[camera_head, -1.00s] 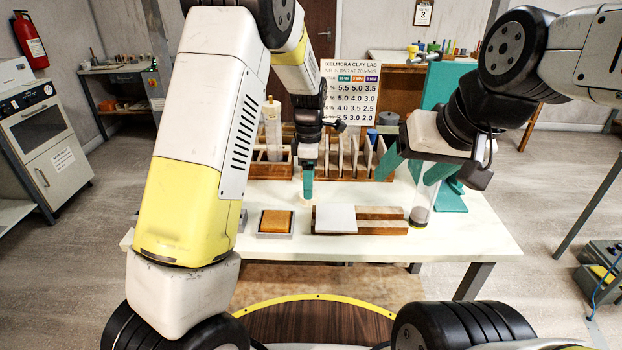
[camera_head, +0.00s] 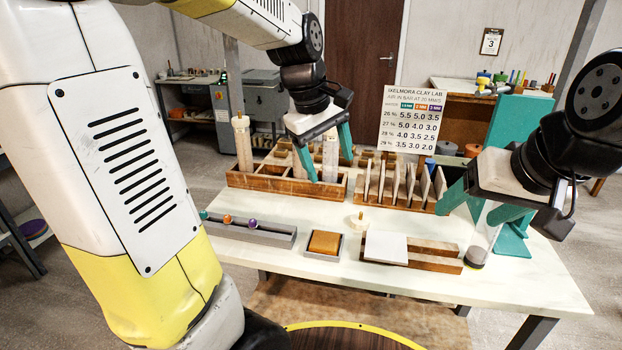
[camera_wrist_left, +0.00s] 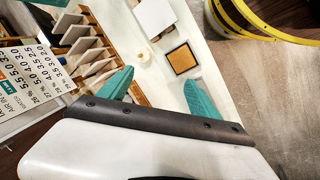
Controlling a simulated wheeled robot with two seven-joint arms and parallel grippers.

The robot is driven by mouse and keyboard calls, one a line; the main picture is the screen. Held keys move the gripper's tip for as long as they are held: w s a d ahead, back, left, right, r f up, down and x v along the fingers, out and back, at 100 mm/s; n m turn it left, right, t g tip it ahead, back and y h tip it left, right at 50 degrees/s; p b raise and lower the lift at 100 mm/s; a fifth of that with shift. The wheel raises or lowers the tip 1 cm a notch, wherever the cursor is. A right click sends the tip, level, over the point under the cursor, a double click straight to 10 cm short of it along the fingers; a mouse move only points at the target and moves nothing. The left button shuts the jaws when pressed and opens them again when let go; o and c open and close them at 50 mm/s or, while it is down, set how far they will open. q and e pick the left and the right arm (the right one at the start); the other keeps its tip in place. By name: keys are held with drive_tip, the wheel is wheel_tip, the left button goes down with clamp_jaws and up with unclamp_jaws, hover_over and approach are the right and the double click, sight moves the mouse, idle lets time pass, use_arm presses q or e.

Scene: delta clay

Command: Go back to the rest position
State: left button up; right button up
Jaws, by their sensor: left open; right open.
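My left gripper (camera_head: 330,165) is open, with teal fingers spread in front of the wooden rack (camera_head: 250,181). A clear tube in the rack shows between its fingers, and I cannot tell how near it is. In the left wrist view the left fingers (camera_wrist_left: 158,80) are apart with nothing held between them. My right gripper (camera_head: 470,212) is open at the table's right side.
On the table (camera_head: 330,277) are an orange block in a grey tray (camera_head: 324,244), a white tile (camera_head: 386,247) on wooden bars, a rail with coloured balls (camera_head: 240,227), and a slotted rack with upright tiles (camera_head: 398,189). A printed sign (camera_head: 425,118) stands behind. The table's front edge is clear.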

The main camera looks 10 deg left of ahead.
use_arm(q)
drive_tip(key=s+a+m+t, duration=0.1)
drive_tip(key=s+m, duration=0.3)
drive_tip(key=s, duration=0.3)
drive_tip(key=s+a+r+m+t, duration=0.1)
drive_tip(key=s+a+m+t, duration=0.1)
drive_tip(key=s+m, duration=0.3)
drive_tip(key=shift+s+a+r+t, duration=0.15)
drive_tip(key=shift+s+a+t, duration=0.15)
drive_tip(key=shift+s, duration=0.65)
